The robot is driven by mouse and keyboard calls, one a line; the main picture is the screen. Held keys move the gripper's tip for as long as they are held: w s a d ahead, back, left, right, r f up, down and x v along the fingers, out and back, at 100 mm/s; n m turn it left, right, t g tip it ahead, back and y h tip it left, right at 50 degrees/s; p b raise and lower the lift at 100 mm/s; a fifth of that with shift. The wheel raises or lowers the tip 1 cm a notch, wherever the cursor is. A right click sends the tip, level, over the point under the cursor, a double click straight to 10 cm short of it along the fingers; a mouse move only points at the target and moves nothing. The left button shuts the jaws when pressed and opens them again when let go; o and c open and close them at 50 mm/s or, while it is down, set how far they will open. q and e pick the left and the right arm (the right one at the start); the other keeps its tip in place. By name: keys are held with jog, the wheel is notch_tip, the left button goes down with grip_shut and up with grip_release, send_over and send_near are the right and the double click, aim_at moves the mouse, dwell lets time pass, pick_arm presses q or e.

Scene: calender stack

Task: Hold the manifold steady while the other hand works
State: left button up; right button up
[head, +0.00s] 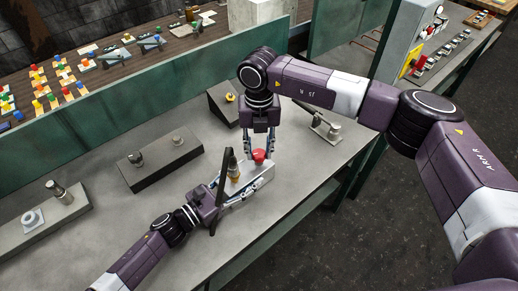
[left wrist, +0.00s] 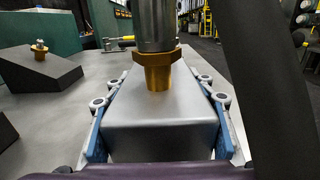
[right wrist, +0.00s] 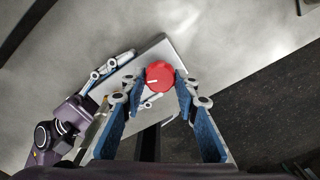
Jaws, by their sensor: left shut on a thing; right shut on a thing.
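The manifold is a grey metal block (head: 265,177) on the table, with a brass fitting (left wrist: 158,72) under a metal cylinder on its top and a red knob (right wrist: 160,76) near its far end. My left gripper (head: 246,189) is shut on the block; in the left wrist view its blue-padded fingers lie along both sides. My right gripper (right wrist: 160,88) comes down from above and is shut on the red knob, with one finger on each side. A white mark shows on the knob. The knob also shows in the head view (head: 259,156).
A long dark block (head: 160,162) with two metal fittings lies to the left. A dark wedge (head: 222,104) with a brass piece is behind. A small metal stand (head: 322,124) is at the right.

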aim_at(259, 153)
pick_arm(q)
jog(key=shift+s, duration=0.1)
pick_arm(e)
jog(key=shift+w+d+r+m, duration=0.1)
jog(key=shift+w+r+m, duration=0.05)
jog(key=shift+m, duration=0.15)
jog(key=o, duration=1.1)
jog(key=shift+o, duration=0.2)
notch_tip(259, 153, up, 12)
pick_arm(q)
jog(key=o, duration=1.8)
